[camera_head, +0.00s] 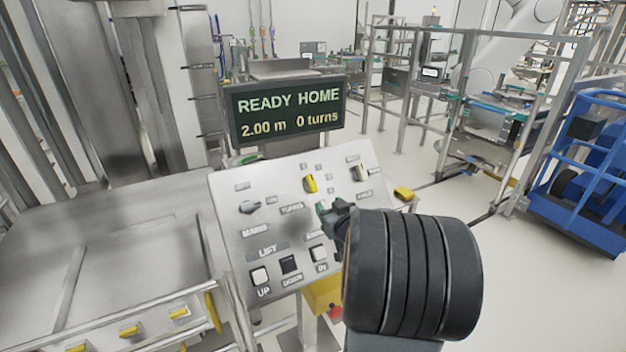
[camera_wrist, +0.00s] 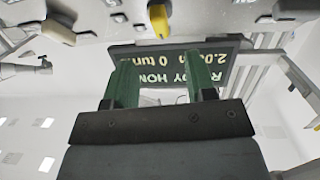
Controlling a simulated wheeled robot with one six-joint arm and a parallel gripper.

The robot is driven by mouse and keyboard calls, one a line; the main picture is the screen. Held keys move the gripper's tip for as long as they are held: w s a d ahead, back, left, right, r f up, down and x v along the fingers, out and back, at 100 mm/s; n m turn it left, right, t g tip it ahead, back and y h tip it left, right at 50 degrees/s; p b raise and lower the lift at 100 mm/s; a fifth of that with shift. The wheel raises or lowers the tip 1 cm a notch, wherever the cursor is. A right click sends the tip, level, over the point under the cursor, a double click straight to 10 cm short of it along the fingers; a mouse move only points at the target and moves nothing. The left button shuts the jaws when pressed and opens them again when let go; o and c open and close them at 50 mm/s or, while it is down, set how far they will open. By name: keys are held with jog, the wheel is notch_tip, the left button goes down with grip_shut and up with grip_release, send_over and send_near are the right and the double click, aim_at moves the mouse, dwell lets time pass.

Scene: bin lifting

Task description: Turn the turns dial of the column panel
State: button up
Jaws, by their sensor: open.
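The column panel (camera_head: 228,195) is a tilted grey plate with labelled controls. The turns dial (camera_head: 310,184) is a small yellow knob in its upper middle, with small number marks around it. In the wrist view the yellow dial (camera_wrist: 158,20) shows at the top centre, beyond the fingertips. My gripper (camera_head: 334,211) has green fingers and is over the panel, below and right of the dial, apart from it. In the wrist view my gripper (camera_wrist: 161,72) is open, with nothing between its fingers. The display (camera_head: 288,110) reads "READY HOME", "2.00 m" and "0 turns".
A grey switch (camera_head: 250,207) sits left of the dial and another knob (camera_head: 360,173) to its right. White and black lift buttons (camera_head: 289,264) line the lower panel. A red button (camera_head: 335,312) is below. A blue cage cart (camera_head: 590,170) stands at right, with open floor before it.

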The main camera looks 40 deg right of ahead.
aim_at(314, 183)
jog(key=shift+t+y, duration=0.4)
jog(key=shift+t, duration=0.4)
jog(key=w+d+p, duration=0.1)
jog(key=w, duration=0.3)
jog(key=w+d+p, duration=0.1)
jog(key=w, duration=0.3)
jog(key=w+d+p, duration=0.1)
jog(key=w, duration=0.3)
jog(key=shift+w+r, duration=0.2)
jog(key=shift+r, duration=0.1)
jog(key=shift+c, duration=0.2)
jog(key=c, duration=0.5)
